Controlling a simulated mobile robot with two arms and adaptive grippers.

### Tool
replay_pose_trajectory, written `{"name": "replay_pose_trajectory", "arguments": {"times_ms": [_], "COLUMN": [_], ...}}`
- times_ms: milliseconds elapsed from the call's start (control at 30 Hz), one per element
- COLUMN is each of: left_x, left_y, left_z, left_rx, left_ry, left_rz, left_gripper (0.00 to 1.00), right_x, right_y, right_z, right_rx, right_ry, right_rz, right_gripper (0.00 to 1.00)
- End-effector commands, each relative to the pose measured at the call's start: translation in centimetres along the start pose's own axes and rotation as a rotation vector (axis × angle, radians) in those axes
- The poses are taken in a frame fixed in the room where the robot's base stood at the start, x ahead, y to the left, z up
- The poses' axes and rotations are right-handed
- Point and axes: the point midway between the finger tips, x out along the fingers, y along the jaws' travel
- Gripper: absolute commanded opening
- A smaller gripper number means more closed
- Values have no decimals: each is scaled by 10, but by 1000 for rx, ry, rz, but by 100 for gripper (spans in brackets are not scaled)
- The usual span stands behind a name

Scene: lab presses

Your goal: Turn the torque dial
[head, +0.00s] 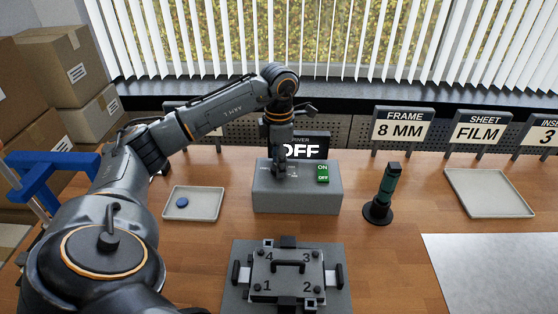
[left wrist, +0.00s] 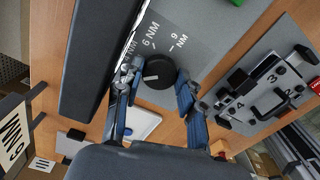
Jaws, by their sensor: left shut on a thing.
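The torque dial (left wrist: 160,70) is a black round knob on the grey driver box (head: 297,200). In the left wrist view it sits between my left fingers (left wrist: 156,82), which are shut on it from both sides. A pale pointer mark shows on the knob's face; labels 6 NM and 9 NM are printed beside it, and another NM label is partly cut off. In the head view my left gripper (head: 279,165) points down onto the left part of the box top and hides the dial. My right gripper is not in view.
A numbered fixture (head: 287,273) lies in front; a tray (head: 207,212) is left.

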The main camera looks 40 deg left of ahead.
Motion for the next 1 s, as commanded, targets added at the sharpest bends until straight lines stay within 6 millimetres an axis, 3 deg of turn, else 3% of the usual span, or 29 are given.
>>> {"name": "replay_pose_trajectory", "arguments": {"times_ms": [433, 1000], "left_x": [-1, 0], "left_y": [1, 1], "left_z": [0, 0], "left_rx": [-298, -378], "left_ry": [0, -1], "left_rz": [1, 1], "left_gripper": [7, 7], "right_x": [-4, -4], "right_y": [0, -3], "right_z": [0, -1], "right_rx": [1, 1], "right_ry": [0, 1], "right_rz": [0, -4], "right_gripper": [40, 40]}}
